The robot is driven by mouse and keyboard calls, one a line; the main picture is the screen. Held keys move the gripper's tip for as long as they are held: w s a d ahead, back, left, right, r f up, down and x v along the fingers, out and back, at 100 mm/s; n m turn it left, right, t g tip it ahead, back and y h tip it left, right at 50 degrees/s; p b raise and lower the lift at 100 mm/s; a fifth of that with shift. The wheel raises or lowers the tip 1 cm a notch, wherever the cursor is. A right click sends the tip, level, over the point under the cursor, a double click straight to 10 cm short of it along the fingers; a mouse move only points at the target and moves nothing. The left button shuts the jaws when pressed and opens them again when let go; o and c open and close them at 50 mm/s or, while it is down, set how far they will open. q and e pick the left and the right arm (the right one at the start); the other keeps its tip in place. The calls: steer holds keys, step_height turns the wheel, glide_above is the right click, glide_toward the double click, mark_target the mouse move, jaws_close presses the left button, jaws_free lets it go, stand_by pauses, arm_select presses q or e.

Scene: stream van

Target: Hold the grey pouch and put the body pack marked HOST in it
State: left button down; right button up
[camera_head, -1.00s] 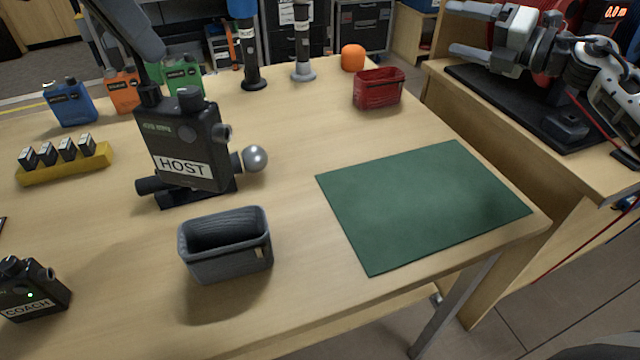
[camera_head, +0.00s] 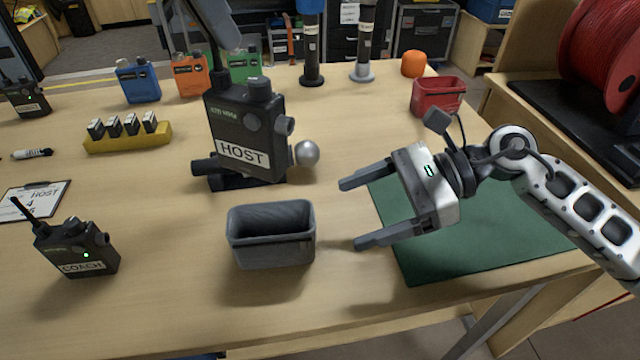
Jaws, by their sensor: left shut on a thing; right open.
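The dark body pack marked HOST (camera_head: 238,125) is upright in the middle left of the head view. It looks larger than the other packs and appears raised above the table. A dark bar from the top edge meets its top left corner. My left gripper (camera_head: 215,66) appears shut on this pack there; its fingers are mostly hidden. The grey pouch (camera_head: 272,252) stands on the table in front, its mouth open upward. My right gripper (camera_head: 352,214) is open and empty, right of the pouch, its two fingers pointing left, apart from the pouch.
The COACH pack (camera_head: 78,248) stands front left. Coloured packs, a yellow battery holder (camera_head: 128,139) and a red bin (camera_head: 438,97) stand farther back. A green mat (camera_head: 490,248) lies under my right arm.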

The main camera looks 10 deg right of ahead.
mark_target(287, 235)
steer(key=x, duration=1.1)
steer(key=shift+a+f, duration=0.1)
steer(key=shift+a, duration=0.25)
steer(key=c, duration=1.1)
arm_select(q)
steer(key=f+n, duration=0.1)
steer(key=f+n+t, duration=0.1)
steer(key=f, duration=0.1)
steer(key=s+f+n+y, duration=0.1)
steer(key=n, duration=0.1)
steer(key=shift+a+f, duration=0.1)
steer(key=shift+f, duration=0.25)
arm_select(e)
steer(key=shift+o, duration=0.2)
arm_select(q)
steer(key=shift+f+n+t+y, duration=0.35)
steer(key=shift+f+n, duration=0.25)
steer(key=shift+n, duration=0.4)
step_height(287, 235, down, 5)
steer(key=shift+a+f, duration=0.15)
steer(key=shift+f, duration=2.35)
